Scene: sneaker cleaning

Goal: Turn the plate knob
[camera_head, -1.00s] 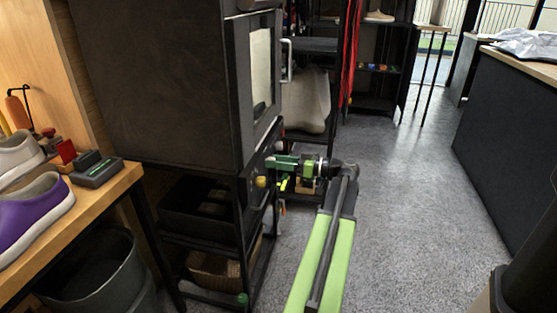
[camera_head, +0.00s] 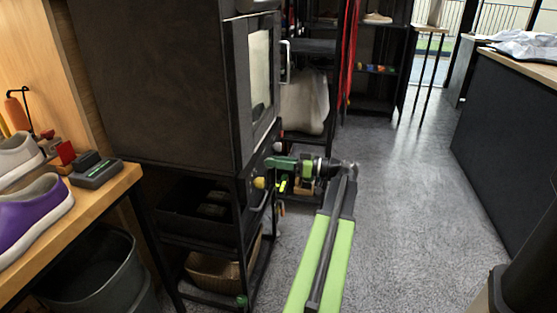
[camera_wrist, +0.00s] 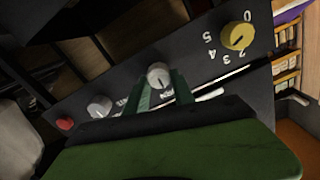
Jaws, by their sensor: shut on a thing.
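My gripper (camera_head: 270,164) reaches left to the front panel of the dark oven-like cabinet. In the wrist view its two green fingers (camera_wrist: 162,82) are closed around a silver knob (camera_wrist: 158,73) in the middle of the panel (camera_wrist: 198,58). A yellow knob (camera_wrist: 237,37) with a number scale sits to the right, and shows in the head view (camera_head: 259,183). Another silver knob (camera_wrist: 99,106) and a red button (camera_wrist: 65,124) are to the left. The label by the held knob is partly hidden, so I cannot tell which knob is the plate knob.
The dark cabinet (camera_head: 155,80) with a glass door (camera_head: 260,75) and handle stands above the panel on a black rack. A wooden bench (camera_head: 110,195) with a purple sneaker (camera_head: 35,212) is at left. Grey floor (camera_head: 400,210) is clear to the right.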

